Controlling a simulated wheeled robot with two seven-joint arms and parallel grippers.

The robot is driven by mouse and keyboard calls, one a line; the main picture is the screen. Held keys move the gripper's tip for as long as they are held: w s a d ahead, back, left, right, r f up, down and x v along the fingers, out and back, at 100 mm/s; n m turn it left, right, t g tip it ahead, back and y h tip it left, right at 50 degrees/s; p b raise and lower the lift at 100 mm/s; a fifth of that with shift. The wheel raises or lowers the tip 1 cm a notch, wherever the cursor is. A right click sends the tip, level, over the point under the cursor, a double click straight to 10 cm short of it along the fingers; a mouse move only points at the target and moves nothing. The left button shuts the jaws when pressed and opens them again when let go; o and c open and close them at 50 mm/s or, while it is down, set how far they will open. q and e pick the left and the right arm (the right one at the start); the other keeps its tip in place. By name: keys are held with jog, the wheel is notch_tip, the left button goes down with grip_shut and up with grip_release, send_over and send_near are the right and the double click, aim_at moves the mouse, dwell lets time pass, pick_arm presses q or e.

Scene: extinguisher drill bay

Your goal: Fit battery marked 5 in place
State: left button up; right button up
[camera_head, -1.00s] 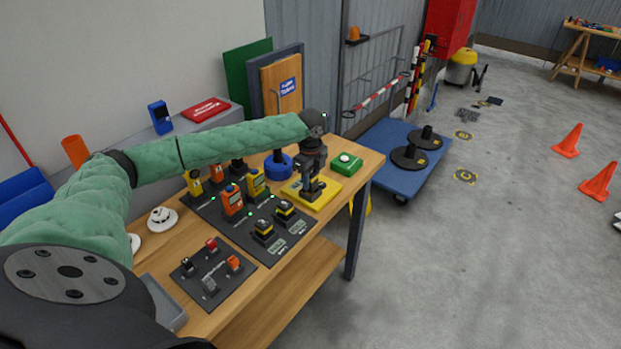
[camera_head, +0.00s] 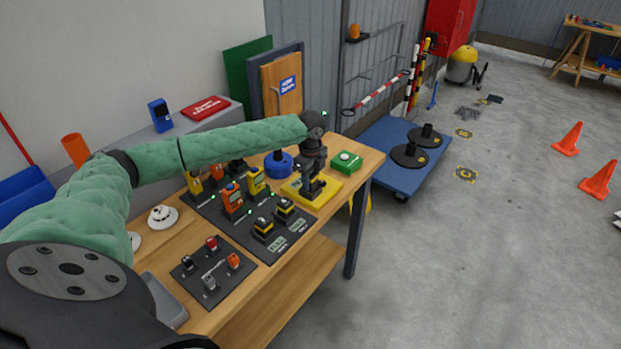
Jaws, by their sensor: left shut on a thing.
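My left gripper (camera_head: 313,184) reaches over the workbench and is shut on a small dark thing at the yellow block (camera_head: 327,195). The gripper hides most of that thing, and I cannot read a number on it. Two black-and-yellow batteries (camera_head: 263,228) (camera_head: 284,207) stand upright on the near part of the dark charging mat (camera_head: 287,238); their marks are too small to read. Orange (camera_head: 233,199) and yellow (camera_head: 256,181) handheld devices stand behind them on the mat. My right gripper is not in view.
A dark board (camera_head: 236,284) with small red, orange and grey parts lies at the near left. A green box (camera_head: 347,161) and a blue round thing (camera_head: 278,165) flank the yellow block.

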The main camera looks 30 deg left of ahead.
pick_arm(q)
jog(key=shift+f, duration=0.6)
dwell(0.6)
jog(key=shift+r, duration=0.15)
jog(key=shift+r+p, duration=2.4)
jog(key=shift+p, duration=0.05)
